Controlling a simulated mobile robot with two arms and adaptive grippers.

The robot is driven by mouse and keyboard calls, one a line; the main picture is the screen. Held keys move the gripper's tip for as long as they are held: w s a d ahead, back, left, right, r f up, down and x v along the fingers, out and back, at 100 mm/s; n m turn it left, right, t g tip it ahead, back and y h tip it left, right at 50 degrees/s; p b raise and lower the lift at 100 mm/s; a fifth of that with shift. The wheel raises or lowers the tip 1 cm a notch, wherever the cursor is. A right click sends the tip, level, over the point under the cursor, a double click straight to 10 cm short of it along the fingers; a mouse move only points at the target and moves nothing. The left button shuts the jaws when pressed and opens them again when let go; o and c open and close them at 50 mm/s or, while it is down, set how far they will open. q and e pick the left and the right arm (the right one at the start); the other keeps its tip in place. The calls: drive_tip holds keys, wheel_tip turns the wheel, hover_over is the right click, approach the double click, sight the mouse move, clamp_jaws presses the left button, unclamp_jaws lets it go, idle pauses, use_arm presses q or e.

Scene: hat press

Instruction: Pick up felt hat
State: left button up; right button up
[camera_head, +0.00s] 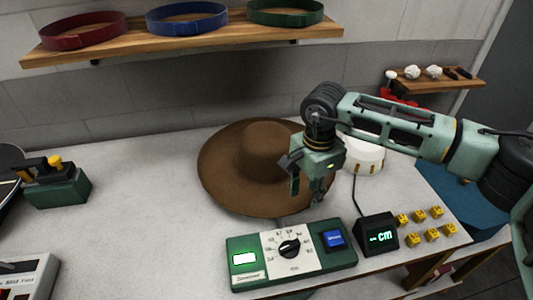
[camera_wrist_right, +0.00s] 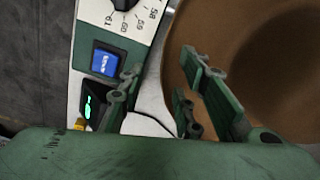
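The brown felt hat (camera_head: 230,172) lies brim-down on the white table, crown up, in the head view. My right gripper (camera_head: 308,192) is over the right part of its brim and hides that part. In the right wrist view the hat (camera_wrist_right: 262,50) fills the right side, and the right gripper (camera_wrist_right: 165,95) has its fingers spread apart with nothing between them. The brim's edge lies near the right-hand fingers; I cannot tell whether they touch it. My left gripper does not show in either view.
A green control box (camera_head: 290,250) with dial and blue button stands in front of the hat, beside a small black display (camera_head: 377,235). Several yellow blocks (camera_head: 420,225) lie right. A white round object (camera_head: 362,158) stands behind my gripper. A shelf (camera_head: 185,38) holds hat bands.

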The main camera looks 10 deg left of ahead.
sight(304, 204)
drive_tip(key=f, duration=0.1)
drive_tip(key=f+p, duration=0.1)
drive_tip(key=f, duration=0.1)
drive_tip(key=f+p, duration=0.1)
drive_tip(key=f, duration=0.1)
drive_tip(key=shift+w+a, duration=0.1)
drive_tip(key=shift+a, duration=0.3)
drive_tip(key=shift+c, duration=0.7)
clamp_jaws()
